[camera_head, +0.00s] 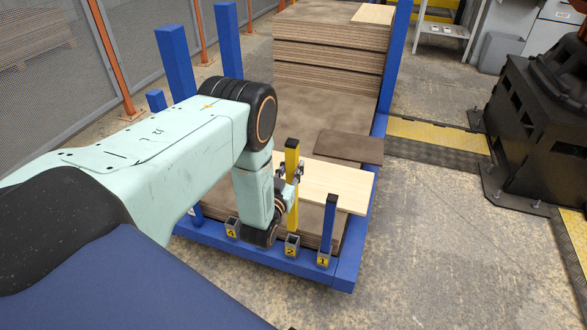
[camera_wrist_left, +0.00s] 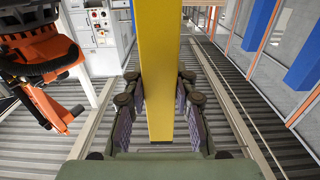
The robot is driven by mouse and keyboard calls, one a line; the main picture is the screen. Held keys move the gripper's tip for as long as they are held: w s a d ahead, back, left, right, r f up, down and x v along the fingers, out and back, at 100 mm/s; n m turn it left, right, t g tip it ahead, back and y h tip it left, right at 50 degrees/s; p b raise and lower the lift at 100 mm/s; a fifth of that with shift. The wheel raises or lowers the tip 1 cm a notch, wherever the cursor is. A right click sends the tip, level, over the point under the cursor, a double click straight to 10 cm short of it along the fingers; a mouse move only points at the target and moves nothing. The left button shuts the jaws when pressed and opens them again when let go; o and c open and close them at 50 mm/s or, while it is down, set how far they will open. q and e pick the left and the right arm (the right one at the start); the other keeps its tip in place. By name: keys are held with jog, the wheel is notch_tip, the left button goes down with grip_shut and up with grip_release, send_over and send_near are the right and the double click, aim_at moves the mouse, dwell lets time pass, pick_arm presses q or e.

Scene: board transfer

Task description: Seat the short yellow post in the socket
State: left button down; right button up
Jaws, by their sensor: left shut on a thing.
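The yellow post (camera_head: 292,212) with a black top stands about upright in the head view. My left gripper (camera_head: 289,176) is shut on it in its upper part. In the left wrist view the yellow post (camera_wrist_left: 160,45) runs between the two fingers of the left gripper (camera_wrist_left: 162,90). The post's lower end is just above or behind the socket marked 2 (camera_head: 292,246); I cannot tell whether it is inside. The sockets marked 4 (camera_head: 232,229) and 1 (camera_head: 323,260) stand along the same front edge. My right gripper is not in view.
A blue rack frame (camera_head: 343,277) holds brown boards and a pale board (camera_head: 335,185). A short blue post (camera_head: 329,222) stands near socket 1, and tall blue posts (camera_head: 228,45) rise behind. A board stack (camera_head: 330,45) lies at the back.

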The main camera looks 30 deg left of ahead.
aim_at(292, 180)
pick_arm(q)
jog(key=shift+a+f+b, duration=0.1)
jog(key=shift+f+b, duration=0.9)
jog(key=shift+f, duration=0.3)
notch_tip(292, 180, down, 2)
jog(key=shift+b, duration=0.9)
jog(key=shift+f+b, duration=0.5)
jog(key=shift+f, duration=0.1)
notch_tip(292, 180, down, 8)
jog(key=b, duration=0.6)
jog(key=shift+b, duration=0.3)
dwell(2.0)
jog(key=shift+f, duration=1.25)
jog(key=c, duration=1)
grip_release()
